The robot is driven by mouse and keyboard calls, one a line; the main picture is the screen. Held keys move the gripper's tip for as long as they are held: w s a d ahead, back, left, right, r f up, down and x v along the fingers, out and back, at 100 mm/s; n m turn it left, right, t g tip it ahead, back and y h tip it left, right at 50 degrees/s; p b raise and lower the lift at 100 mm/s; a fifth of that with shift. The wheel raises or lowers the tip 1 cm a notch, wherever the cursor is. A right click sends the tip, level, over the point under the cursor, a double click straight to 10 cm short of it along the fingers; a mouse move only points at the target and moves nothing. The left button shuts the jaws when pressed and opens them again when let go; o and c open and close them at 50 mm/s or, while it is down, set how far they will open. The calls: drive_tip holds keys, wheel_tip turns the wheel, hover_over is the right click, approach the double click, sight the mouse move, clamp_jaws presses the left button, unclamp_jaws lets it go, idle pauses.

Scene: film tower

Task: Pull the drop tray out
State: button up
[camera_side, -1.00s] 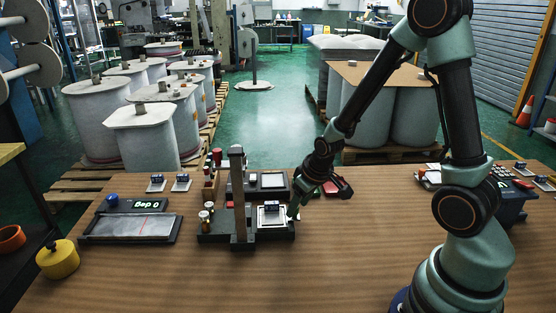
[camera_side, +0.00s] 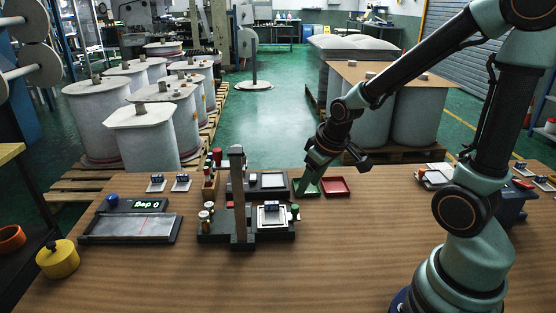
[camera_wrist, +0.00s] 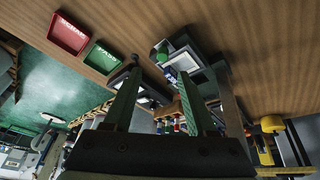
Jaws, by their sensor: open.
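The drop tray (camera_side: 262,222) is pale and sits in the black base at the foot of the film tower (camera_side: 238,190), with a small dark blue block on it. A green knob (camera_side: 295,208) stands at its right end; I take it as the tray's handle. In the wrist view the tray (camera_wrist: 195,72) and green knob (camera_wrist: 160,52) show beyond the fingertips. My gripper (camera_side: 303,188) is open and empty, above and behind the knob and apart from it. Its two fingers (camera_wrist: 158,72) are spread in the wrist view.
A green tray (camera_side: 309,190) and a red tray (camera_side: 336,187) lie on the table behind right of the tower. A display unit with a long plate (camera_side: 130,228) and a yellow pot (camera_side: 58,260) are at left. The table in front of the tower is clear.

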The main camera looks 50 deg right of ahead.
drive_tip(key=shift+v, duration=1.5)
drive_tip(key=s+a+r+t, duration=0.1)
drive_tip(key=s+a+r, duration=0.4)
drive_tip(key=r, duration=0.3)
drive_tip(key=shift+a+r+y, duration=0.35)
drive_tip(key=shift+a+y, duration=0.05)
drive_tip(key=shift+a, duration=0.35)
